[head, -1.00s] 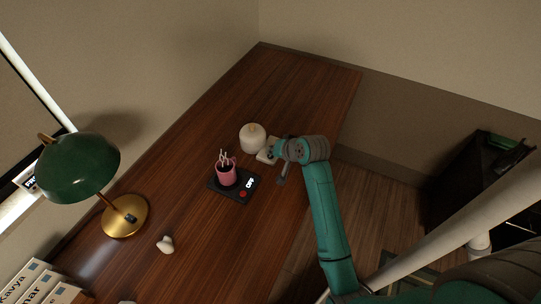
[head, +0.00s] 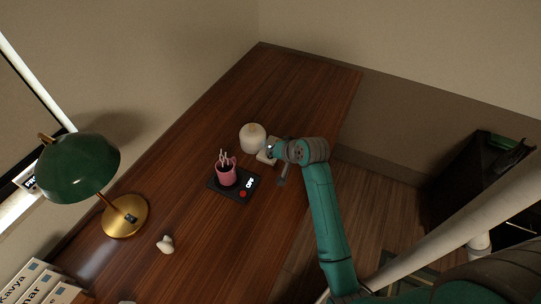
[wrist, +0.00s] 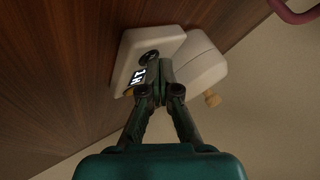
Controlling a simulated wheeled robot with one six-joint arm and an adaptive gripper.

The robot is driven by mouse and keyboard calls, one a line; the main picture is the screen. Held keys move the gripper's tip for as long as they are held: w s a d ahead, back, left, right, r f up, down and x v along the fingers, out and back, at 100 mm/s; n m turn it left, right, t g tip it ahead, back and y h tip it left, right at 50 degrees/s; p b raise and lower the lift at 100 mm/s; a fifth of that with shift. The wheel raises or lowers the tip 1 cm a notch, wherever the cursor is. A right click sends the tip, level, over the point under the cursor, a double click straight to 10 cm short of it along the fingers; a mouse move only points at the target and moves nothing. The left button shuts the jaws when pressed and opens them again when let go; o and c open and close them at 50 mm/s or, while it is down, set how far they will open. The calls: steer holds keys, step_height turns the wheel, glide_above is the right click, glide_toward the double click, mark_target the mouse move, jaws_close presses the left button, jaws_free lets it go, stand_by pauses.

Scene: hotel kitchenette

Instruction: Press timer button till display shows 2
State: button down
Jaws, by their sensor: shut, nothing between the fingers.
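The timer (wrist: 126,62) is a cream-white block on the wooden desk, with a round dark button (wrist: 149,57) and a small lit display (wrist: 138,77) that seems to read "1H". In the head view the timer (head: 264,157) is partly hidden by my gripper (head: 270,151). In the wrist view my gripper (wrist: 159,74) is shut and empty, its fingertips over the timer beside the button and display. I cannot tell whether the tips touch the button.
A white rounded jar (head: 252,137) with a wooden knob (wrist: 212,99) stands beside the timer. A green lamp (head: 76,167) and a white lump (head: 165,244) are left. The far desk is clear.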

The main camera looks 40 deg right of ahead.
steer(key=shift+r, duration=0.75)
steer(key=shift+r, duration=2.5)
step_height(320, 180, up, 4)
steer(key=shift+f, duration=0.1)
steer(key=shift+f, duration=0.1)
stand_by(0.3)
steer(key=shift+f, duration=4.3)
